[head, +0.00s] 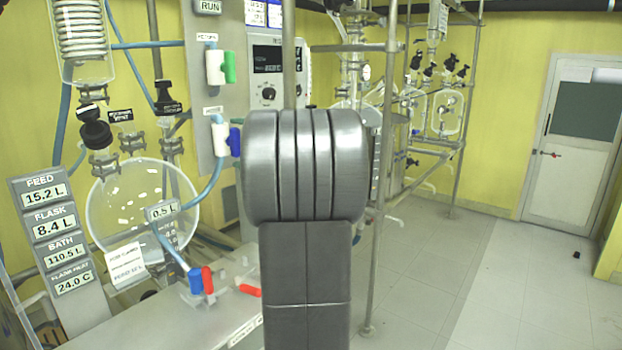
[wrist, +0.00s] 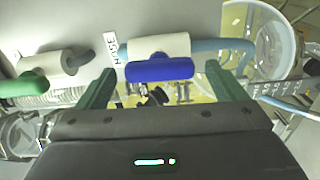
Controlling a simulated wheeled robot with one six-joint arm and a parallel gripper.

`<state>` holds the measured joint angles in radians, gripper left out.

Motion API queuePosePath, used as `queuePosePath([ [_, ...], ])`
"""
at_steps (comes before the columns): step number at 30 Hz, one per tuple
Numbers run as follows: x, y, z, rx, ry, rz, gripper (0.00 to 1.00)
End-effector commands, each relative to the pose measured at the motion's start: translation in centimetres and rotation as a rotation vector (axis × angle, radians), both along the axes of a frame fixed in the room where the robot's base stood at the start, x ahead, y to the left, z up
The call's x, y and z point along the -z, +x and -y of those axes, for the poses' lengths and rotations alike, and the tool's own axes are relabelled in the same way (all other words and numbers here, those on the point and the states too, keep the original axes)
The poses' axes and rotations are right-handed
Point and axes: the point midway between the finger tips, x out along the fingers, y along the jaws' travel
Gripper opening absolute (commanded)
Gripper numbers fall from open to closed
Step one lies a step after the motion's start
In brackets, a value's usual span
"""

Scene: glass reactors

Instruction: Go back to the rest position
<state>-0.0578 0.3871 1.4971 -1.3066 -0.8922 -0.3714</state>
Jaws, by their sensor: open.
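My gripper (wrist: 166,92) shows in the wrist view with its two green fingers apart. A white valve with a blue handle (wrist: 160,71) appears between and beyond the fingertips; I cannot tell whether they touch it. In the head view, the same blue-handled valve (head: 235,141) sits on the grey panel just left of my arm. My arm's links fill the middle of the head view and hide my gripper there. A white valve with a green handle (head: 229,67) is higher on the panel, and it also shows at the left of the wrist view (wrist: 28,84).
A round glass flask (head: 140,205) and a readout board (head: 52,235) stand at the left. Blue and red valves (head: 201,280) sit on the bench below. A metal post (head: 386,150) and more glassware (head: 440,112) are at the right. The floor (head: 530,290) toward the door is mostly clear.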

Motion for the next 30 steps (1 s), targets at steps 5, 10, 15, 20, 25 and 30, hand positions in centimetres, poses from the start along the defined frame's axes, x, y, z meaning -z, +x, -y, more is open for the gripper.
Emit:
queuePosePath([
  [5, 0.0, 0.6, -0.8, -0.001, 0.0, 0.0, 0.91],
  [10, 0.0, 0.5, -0.7, 0.0, 0.004, -0.006, 0.91],
  [15, 0.0, 0.5, -0.6, 0.0, 0.004, -0.006, 0.91],
  [20, 0.0, -0.1, 0.3, 0.002, -0.001, 0.001, 0.91],
  [25, 0.0, -1.9, 2.5, 0.004, -0.001, 0.001, 0.91],
  [30, 0.0, -4.0, 5.2, 0.004, -0.002, 0.0, 0.91],
])
